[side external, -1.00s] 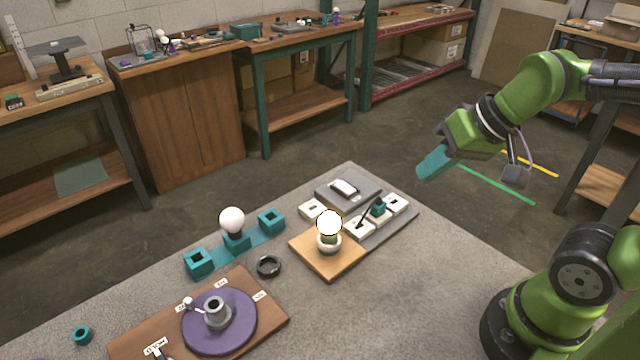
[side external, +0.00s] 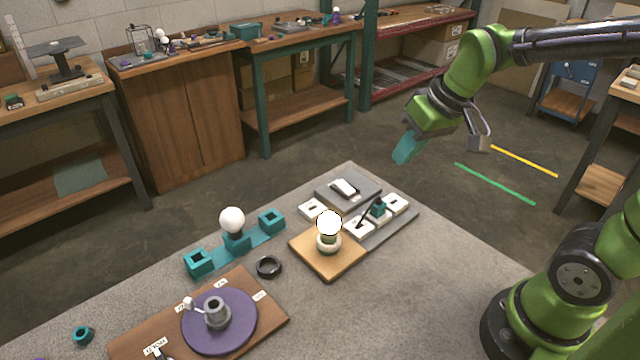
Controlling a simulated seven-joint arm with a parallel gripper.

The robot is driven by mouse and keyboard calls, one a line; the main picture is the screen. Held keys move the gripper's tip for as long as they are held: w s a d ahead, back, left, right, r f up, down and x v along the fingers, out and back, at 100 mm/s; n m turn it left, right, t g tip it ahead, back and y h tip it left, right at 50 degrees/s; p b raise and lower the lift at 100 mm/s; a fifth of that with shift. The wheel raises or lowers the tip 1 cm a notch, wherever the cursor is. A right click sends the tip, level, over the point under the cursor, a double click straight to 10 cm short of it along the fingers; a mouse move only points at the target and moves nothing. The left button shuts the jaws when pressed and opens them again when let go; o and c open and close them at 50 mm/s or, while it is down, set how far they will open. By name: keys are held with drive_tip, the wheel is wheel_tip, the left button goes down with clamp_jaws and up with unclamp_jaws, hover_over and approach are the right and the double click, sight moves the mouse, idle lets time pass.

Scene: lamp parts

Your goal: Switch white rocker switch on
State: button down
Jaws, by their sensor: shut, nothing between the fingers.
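The white rocker switch (side external: 345,188) sits on a grey plate (side external: 364,199) at the back of the table. Its exact tilt is too small to tell. A round bulb (side external: 329,222) stands upright in a holder on a square wooden base (side external: 326,262) in front of the switch, and looks bright white. My gripper (side external: 405,150), with teal fingers, is up in the air to the right of and above the switch, apart from everything. It is shut and empty.
A black lever and a teal block (side external: 378,208) stand on white units right of the bulb. A second bulb (side external: 232,220) stands in a teal holder on the left. A purple disc (side external: 236,331) lies at front left. The table's right front is clear.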

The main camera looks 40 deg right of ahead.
sight(342, 183)
drive_tip(key=w+d+f+n+g, duration=0.1)
drive_tip(key=w+d+f+n, duration=0.1)
drive_tip(key=w+n, duration=0.6)
drive_tip(key=w+d+f+n+g+h, duration=0.1)
drive_tip(key=w+d+f+n, duration=0.1)
drive_tip(key=w+n, duration=0.6)
drive_tip(key=n, duration=0.3)
drive_tip(key=shift+w+d+f+n, duration=0.15)
drive_tip(key=shift+d+f+n, duration=0.1)
drive_tip(key=shift+d+n, duration=0.15)
drive_tip(key=shift+f, duration=0.1)
drive_tip(key=x, duration=1.3)
drive_tip(key=shift+d+f, duration=0.15)
drive_tip(key=shift+f, duration=0.25)
drive_tip(key=shift+f+g, duration=0.1)
drive_tip(key=shift+g, duration=0.2)
